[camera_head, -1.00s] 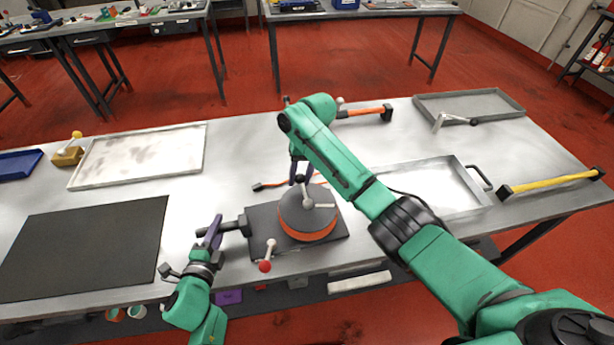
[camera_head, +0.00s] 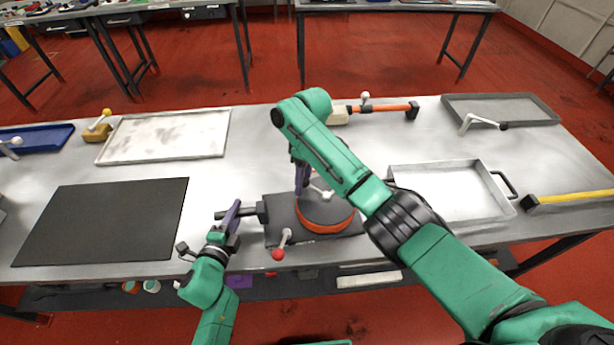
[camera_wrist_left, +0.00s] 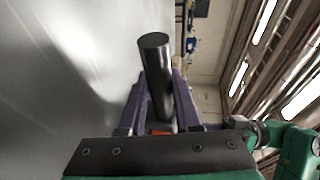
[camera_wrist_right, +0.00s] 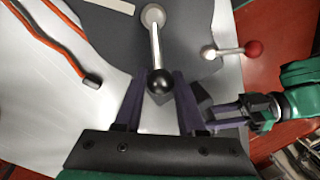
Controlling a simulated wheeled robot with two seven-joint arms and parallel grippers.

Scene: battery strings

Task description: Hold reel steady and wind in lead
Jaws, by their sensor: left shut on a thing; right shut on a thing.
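The reel (camera_head: 325,212) is a grey drum with orange lead wound round it, on a dark base plate (camera_head: 283,209). My left gripper (camera_head: 234,211) is shut on the dark round bar (camera_wrist_left: 155,62) at the plate's left side. My right gripper (camera_head: 302,178) is over the reel, shut on the black ball knob (camera_wrist_right: 161,82) of the crank (camera_wrist_right: 154,40). Orange lead (camera_wrist_right: 57,40) lies on the table beside the plate in the right wrist view, with a dark end piece (camera_wrist_right: 91,82). In the head view my right arm covers part of the reel.
A red-knobbed lever (camera_head: 281,246) stands at the plate's front edge. A black mat (camera_head: 100,222) lies left, a pale tray (camera_head: 165,136) behind it. A metal tray (camera_head: 450,190) is right, an orange-handled tool (camera_head: 385,108) behind.

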